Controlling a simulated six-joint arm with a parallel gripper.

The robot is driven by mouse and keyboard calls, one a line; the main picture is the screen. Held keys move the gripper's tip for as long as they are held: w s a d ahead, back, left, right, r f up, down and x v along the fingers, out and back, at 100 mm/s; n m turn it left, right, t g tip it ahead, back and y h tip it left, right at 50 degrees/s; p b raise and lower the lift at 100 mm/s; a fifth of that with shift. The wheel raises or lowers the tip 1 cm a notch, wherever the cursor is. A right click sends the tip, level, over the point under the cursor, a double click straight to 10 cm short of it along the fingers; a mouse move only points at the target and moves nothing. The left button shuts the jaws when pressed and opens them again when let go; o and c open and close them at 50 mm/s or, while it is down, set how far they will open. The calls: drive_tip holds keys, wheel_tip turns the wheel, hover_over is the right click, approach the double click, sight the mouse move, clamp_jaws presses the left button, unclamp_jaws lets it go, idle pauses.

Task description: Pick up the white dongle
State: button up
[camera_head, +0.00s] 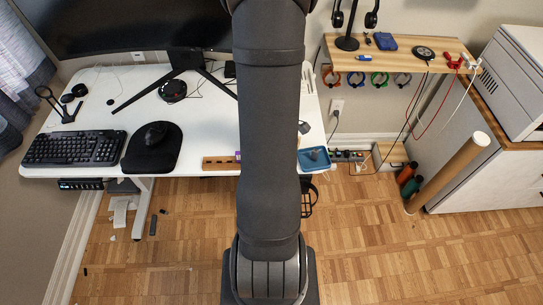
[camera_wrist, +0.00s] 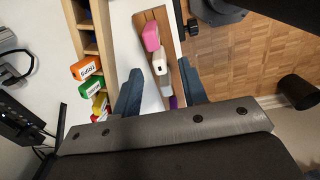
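In the wrist view, a wooden holder (camera_wrist: 143,18) carries a row of small sticks. A pink one (camera_wrist: 151,37) is at the top, a white dongle (camera_wrist: 159,62) is below it, then a greyish-white one (camera_wrist: 166,82) and a purple one (camera_wrist: 173,101). My gripper (camera_wrist: 160,68) is open, with one blue-grey finger on each side of the row. No contact with the white dongle shows. In the head view, part of the wooden holder (camera_head: 217,163) shows at the desk's front edge; my arm hides the rest, the white dongle and my gripper.
In the wrist view, a wooden rack (camera_wrist: 88,38) with orange, green and yellow boxes stands left of my gripper. The floor (camera_wrist: 240,60) lies to the right. In the head view, a blue tray (camera_head: 314,159) is right of my arm; a mouse pad (camera_head: 138,160) and keyboard (camera_head: 75,148) are left.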

drive_tip(key=shift+f, duration=1.8)
clamp_jaws()
drive_tip(key=shift+r, duration=0.1)
wheel_tip(320, 180, up, 9)
drive_tip(key=shift+r, duration=0.1)
drive_tip(key=shift+w+d+r, duration=0.1)
drive_tip(key=shift+w+d, duration=0.05)
drive_tip(key=shift+w, duration=0.1)
drive_tip(key=w+d+f+m, duration=0.2)
drive_tip(key=w+d+m, duration=0.2)
drive_tip(key=w+d, duration=0.2)
drive_tip(key=shift+w+d+f, duration=0.35)
drive_tip(key=shift+d, duration=0.35)
